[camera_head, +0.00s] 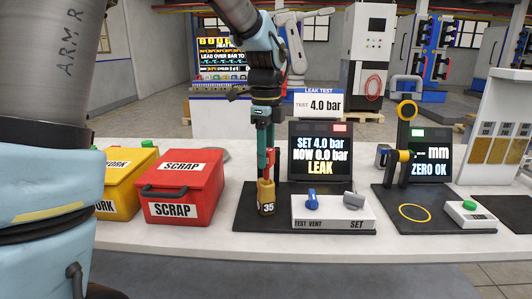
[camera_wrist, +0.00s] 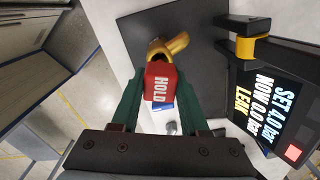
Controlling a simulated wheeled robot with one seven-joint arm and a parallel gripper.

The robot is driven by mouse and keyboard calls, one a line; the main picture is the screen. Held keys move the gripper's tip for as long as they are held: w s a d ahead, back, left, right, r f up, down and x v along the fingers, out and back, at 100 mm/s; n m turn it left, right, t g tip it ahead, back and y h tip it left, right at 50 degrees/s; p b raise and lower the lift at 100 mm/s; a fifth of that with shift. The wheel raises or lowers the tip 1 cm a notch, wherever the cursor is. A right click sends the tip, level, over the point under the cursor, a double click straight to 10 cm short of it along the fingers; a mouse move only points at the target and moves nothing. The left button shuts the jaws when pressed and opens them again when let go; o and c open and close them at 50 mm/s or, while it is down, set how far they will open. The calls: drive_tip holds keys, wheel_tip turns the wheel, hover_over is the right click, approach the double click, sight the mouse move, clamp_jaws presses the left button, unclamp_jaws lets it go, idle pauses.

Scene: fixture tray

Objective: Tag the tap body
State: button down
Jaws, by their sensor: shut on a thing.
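The brass-coloured tap body (camera_head: 266,192) stands on the dark plate of the leak test station, with a "35" mark at its foot. It also shows in the wrist view (camera_wrist: 172,47). My gripper (camera_head: 266,155) points down just above it, its green fingers shut on a red tag (camera_wrist: 160,82) that reads "HOLD". A sliver of the red tag (camera_head: 270,160) shows between the fingers in the head view. The tag overlaps the tap body's near side in the wrist view; I cannot tell whether they touch. The tap body's lower part is partly hidden there.
The station screen (camera_head: 320,157) reads "SET 4.0 bar, NOW 0.0 bar, LEAK". A control box (camera_head: 333,213) with blue and grey levers stands right of the tap body. A red scrap bin (camera_head: 180,190) and yellow bin (camera_head: 125,180) stand left. A gauge station (camera_head: 415,205) is right.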

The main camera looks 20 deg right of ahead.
sight(266, 179)
drive_tip(key=shift+f+b, duration=0.65)
drive_tip(key=shift+f, duration=1.75)
idle(1.6)
unclamp_jaws()
idle(0.6)
drive_tip(key=shift+r, duration=0.1)
drive_tip(key=shift+r+p, duration=3.35)
drive_tip(key=shift+r, duration=0.15)
